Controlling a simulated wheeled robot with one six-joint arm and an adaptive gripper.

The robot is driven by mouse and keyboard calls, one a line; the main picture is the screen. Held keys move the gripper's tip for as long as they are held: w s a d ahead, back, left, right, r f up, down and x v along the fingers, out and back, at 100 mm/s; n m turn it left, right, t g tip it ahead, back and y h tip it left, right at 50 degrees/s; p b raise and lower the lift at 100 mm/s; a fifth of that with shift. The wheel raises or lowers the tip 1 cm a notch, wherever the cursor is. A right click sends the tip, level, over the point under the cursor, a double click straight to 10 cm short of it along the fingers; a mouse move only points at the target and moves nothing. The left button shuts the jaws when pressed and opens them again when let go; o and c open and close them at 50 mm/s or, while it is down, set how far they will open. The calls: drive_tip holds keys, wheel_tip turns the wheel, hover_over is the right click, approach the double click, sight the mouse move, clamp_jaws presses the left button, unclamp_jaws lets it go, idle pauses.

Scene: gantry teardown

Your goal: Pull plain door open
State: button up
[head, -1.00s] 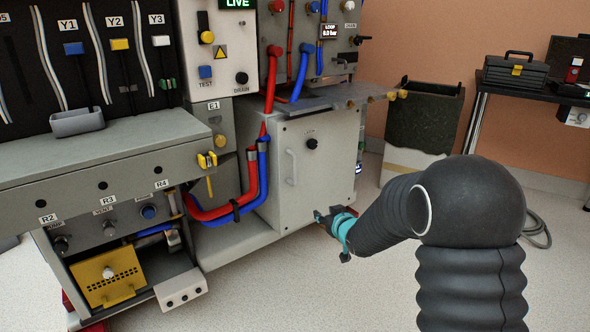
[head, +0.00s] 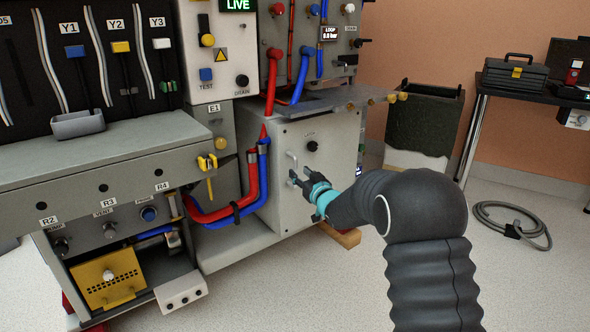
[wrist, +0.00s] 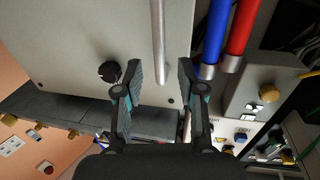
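The plain door (head: 338,160) is a light grey panel on the cabinet's front, and it looks closed. It bears a black knob (head: 312,146) and a vertical bar handle (head: 291,162) near its left edge. My gripper (head: 296,179) is at the handle, covering its lower part in the head view. In the wrist view the handle (wrist: 158,40) lies between the two open fingers of my gripper (wrist: 160,70), with a gap on each side. I cannot tell how deep the bar sits between them. The knob (wrist: 109,72) is beside the left finger.
Red hoses (head: 252,180) and blue hoses (head: 262,185) run just left of the door. A grey shelf with brass fittings (head: 378,102) juts out above it. A dark bin (head: 425,115) stands behind to the right. A coiled hose (head: 512,228) lies on open floor at right.

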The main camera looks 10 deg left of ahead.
sight(296, 169)
drive_tip(key=shift+x, duration=2.25)
clamp_jaws()
